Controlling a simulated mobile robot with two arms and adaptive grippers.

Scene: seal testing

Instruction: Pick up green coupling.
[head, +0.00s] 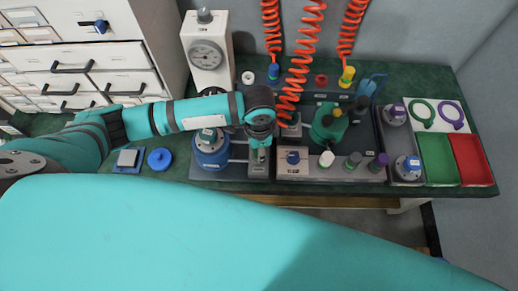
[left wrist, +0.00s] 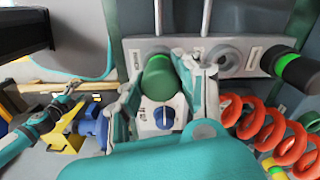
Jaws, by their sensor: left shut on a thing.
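The green coupling (left wrist: 158,78) shows in the left wrist view between the fingers of my left gripper (left wrist: 164,88), against a light panel with a socket behind it. My left gripper is shut on the coupling; I cannot tell whether the coupling is still seated in the panel. In the head view my left gripper (head: 260,153) hangs at the middle of the bench, between the blue-topped canister and the valve box, and hides the coupling. My right gripper is not visible.
A blue knob (left wrist: 164,117) sits close beside the fingers. An open grey socket (left wrist: 226,60) and a black plug with a green ring (left wrist: 292,68) are to its right. Orange coiled hoses (head: 303,45) hang behind the bench. Green (head: 436,158) and red (head: 472,160) trays stand at right.

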